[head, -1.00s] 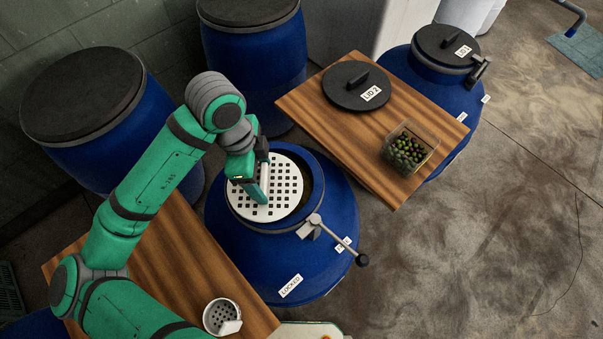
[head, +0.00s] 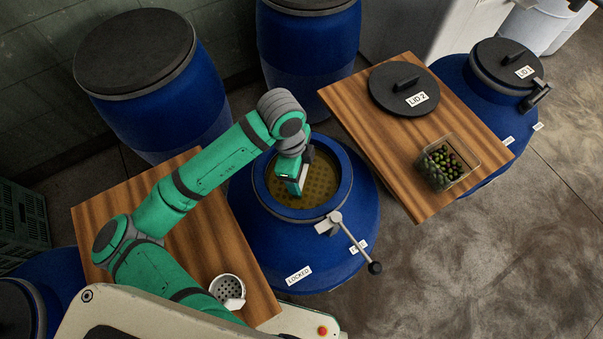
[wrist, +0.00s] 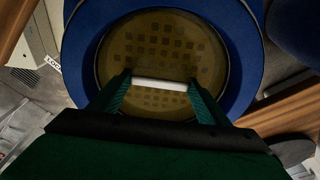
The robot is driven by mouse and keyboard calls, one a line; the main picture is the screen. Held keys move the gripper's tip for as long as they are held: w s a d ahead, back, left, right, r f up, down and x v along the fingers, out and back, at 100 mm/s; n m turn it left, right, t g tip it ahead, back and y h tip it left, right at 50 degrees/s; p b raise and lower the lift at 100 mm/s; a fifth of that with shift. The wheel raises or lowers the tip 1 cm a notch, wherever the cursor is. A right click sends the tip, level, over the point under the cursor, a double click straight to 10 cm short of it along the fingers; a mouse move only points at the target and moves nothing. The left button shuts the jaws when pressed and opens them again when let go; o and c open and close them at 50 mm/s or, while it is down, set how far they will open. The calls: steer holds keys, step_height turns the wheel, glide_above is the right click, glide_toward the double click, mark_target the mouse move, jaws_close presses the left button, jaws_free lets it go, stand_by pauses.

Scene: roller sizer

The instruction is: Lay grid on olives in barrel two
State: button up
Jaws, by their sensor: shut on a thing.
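The open blue barrel (head: 340,252) stands in the middle of the head view, with a clamp lever on its rim and a LOCKED label. The perforated round grid (head: 322,180) is inside its mouth, seen through yellowish-brown liquid. My gripper (head: 297,188) reaches down into the mouth. In the wrist view my gripper (wrist: 160,85) is shut on the white handle bar of the grid (wrist: 158,42), and the handle stays clear and white. The grid looks level and fills most of the opening. Olives below it cannot be made out.
A wooden board (head: 350,107) at right holds the black lid 2 (head: 391,97) and a clear box of olives (head: 447,165). Beyond it stands a barrel with lid 1 (head: 507,62). A white perforated cup (head: 228,289) is on the left board. Closed barrels stand behind.

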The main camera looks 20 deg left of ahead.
steer(key=shift+w+f, duration=0.1)
steer(key=shift+f, duration=0.05)
steer(key=shift+f, duration=0.1)
steer(key=o, duration=1.3)
steer(key=shift+w, duration=0.15)
steer(key=shift+a, duration=0.2)
steer(key=shift+d+r, duration=0.15)
steer(key=shift+r, duration=0.25)
steer(key=r, duration=0.3)
steer(key=a+r, duration=0.1)
steer(key=r, duration=0.7)
steer(key=shift+a+r, duration=0.15)
steer(key=shift+a, duration=0.25)
